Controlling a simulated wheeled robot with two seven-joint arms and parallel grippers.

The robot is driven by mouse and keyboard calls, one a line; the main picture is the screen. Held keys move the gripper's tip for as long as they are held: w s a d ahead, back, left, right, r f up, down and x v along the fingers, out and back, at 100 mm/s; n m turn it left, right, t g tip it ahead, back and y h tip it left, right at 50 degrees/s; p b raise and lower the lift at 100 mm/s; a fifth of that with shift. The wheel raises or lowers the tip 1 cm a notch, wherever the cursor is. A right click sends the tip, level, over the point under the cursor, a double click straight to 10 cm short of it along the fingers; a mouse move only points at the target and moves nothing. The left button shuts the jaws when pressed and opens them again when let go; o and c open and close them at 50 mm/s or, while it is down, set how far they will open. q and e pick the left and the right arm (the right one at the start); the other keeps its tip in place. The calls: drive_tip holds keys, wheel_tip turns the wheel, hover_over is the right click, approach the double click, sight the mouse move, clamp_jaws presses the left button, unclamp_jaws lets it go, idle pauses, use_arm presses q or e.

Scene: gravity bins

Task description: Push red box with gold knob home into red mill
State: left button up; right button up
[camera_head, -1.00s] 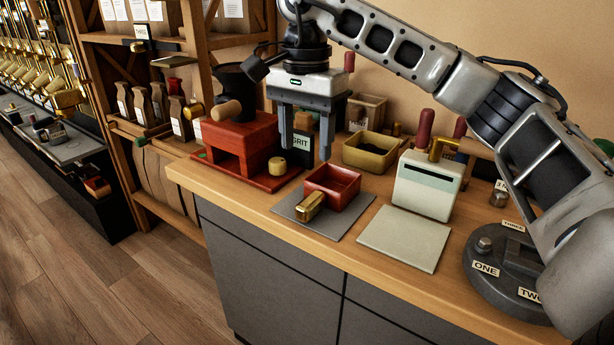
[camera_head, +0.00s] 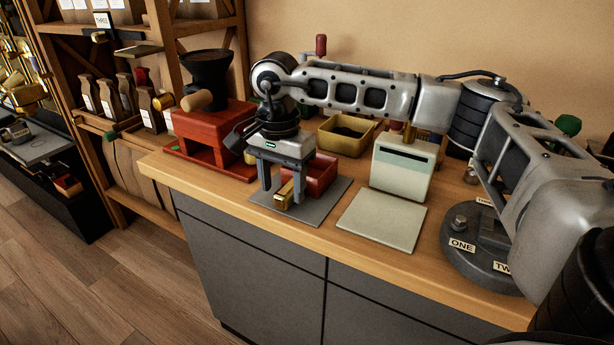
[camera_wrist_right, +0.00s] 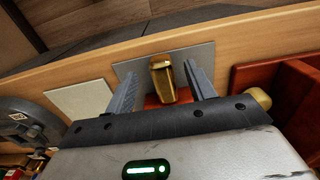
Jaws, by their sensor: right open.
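The red box (camera_head: 323,172) sits on a grey mat on the counter, out of the mill. Its gold knob (camera_head: 284,196) points to the front edge. The red mill (camera_head: 216,140) with a black hopper stands to the left, its front opening empty as far as I can see. My right gripper (camera_head: 283,190) points down with open fingers, one on each side of the gold knob. In the wrist view the knob (camera_wrist_right: 161,78) stands between the two fingers (camera_wrist_right: 161,90), with a gap on each side. Much of the box is hidden there by the gripper. My left gripper is not in view.
A pale machine (camera_head: 403,165) and a pale flat plate (camera_head: 382,221) lie to the right of the grey mat (camera_head: 333,200). A yellow bin (camera_head: 345,136) stands behind. A dark round base with number labels (camera_head: 465,235) is at far right.

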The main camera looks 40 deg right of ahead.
sight(283, 192)
drive_tip(key=shift+w+d+f, duration=0.1)
drive_tip(key=shift+f, duration=1.4)
clamp_jaws()
drive_tip(key=shift+r, duration=0.15)
drive_tip(key=shift+r, duration=0.5)
drive_tip(key=a+r+b, duration=0.2)
drive_tip(key=a+r, duration=0.9)
drive_tip(key=a, duration=0.3)
drive_tip(key=shift+w+r, duration=0.15)
drive_tip(key=shift+r, duration=0.25)
